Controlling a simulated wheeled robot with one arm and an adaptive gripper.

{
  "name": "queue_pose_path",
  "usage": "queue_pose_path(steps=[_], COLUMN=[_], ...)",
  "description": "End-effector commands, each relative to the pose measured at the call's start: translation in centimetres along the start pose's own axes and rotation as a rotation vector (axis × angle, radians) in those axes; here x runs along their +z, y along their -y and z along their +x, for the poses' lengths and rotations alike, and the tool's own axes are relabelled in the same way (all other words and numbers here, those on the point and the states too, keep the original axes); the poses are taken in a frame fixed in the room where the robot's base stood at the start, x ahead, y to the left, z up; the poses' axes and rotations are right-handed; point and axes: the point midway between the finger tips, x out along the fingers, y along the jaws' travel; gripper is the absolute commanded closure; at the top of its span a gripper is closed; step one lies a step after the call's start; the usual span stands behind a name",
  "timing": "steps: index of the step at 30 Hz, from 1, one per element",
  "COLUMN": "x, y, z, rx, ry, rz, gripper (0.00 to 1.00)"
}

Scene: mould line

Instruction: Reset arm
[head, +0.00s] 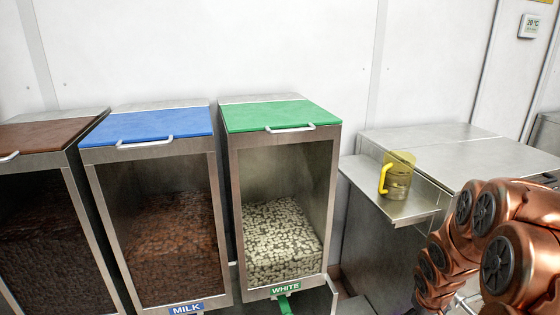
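My copper-coloured arm shows at the lower right of the head view, with several rounded joints close together. My gripper is not in view, so its fingers and anything in them are hidden. No other object is named by the task.
Bins with brown, blue (150,124) and green (279,115) lids stand at left and centre, lids shut. A yellow-handled jug (398,180) stands on a metal shelf (415,210) left of my arm. A metal cabinet (455,155) is behind. A thermostat (530,26) hangs on the wall.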

Motion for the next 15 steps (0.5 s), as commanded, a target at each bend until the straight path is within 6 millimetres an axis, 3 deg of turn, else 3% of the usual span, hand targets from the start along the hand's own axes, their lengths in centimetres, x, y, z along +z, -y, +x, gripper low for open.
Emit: queue_pose_path(steps=[1, 3, 15], x=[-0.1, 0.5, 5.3], y=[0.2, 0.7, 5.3], z=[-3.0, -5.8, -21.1], rx=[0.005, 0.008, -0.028], ry=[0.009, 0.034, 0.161], rz=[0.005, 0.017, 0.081], gripper=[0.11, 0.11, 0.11])
